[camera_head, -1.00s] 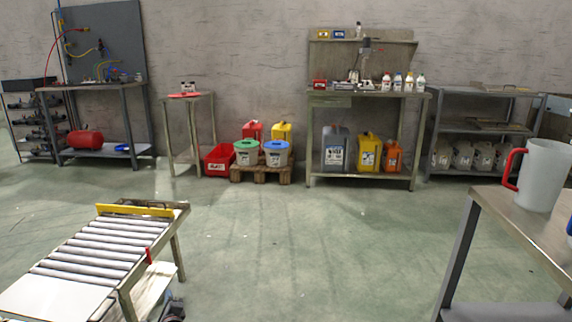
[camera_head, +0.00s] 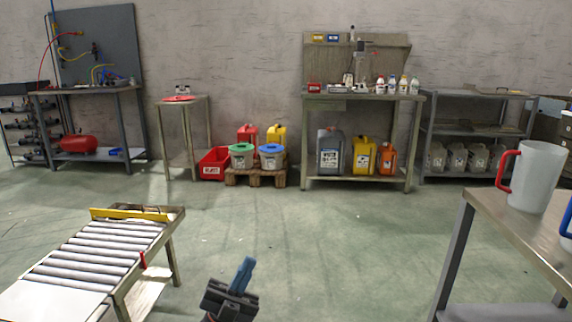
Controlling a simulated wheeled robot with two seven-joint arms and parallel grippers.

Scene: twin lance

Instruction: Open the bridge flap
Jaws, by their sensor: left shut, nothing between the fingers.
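A roller conveyor (camera_head: 88,253) stands at the lower left, with grey rollers in a metal frame. A flat white plate (camera_head: 48,301) lies at its near end, partly cut off by the picture edge. A yellow bar (camera_head: 130,214) crosses its far end, and a small red piece (camera_head: 143,260) sits on its right side. I cannot tell which part is the bridge flap. My left gripper (camera_head: 243,274) is at the bottom centre, to the right of the conveyor and apart from it. Its blue fingers are shut with nothing between them. My right gripper is out of view.
A metal table (camera_head: 500,211) at the right holds a clear pitcher with a red handle (camera_head: 537,178). A wooden pallet (camera_head: 256,177) with buckets, a workbench (camera_head: 365,97) and shelves (camera_head: 480,130) stand along the back wall. The floor (camera_head: 310,225) between is clear.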

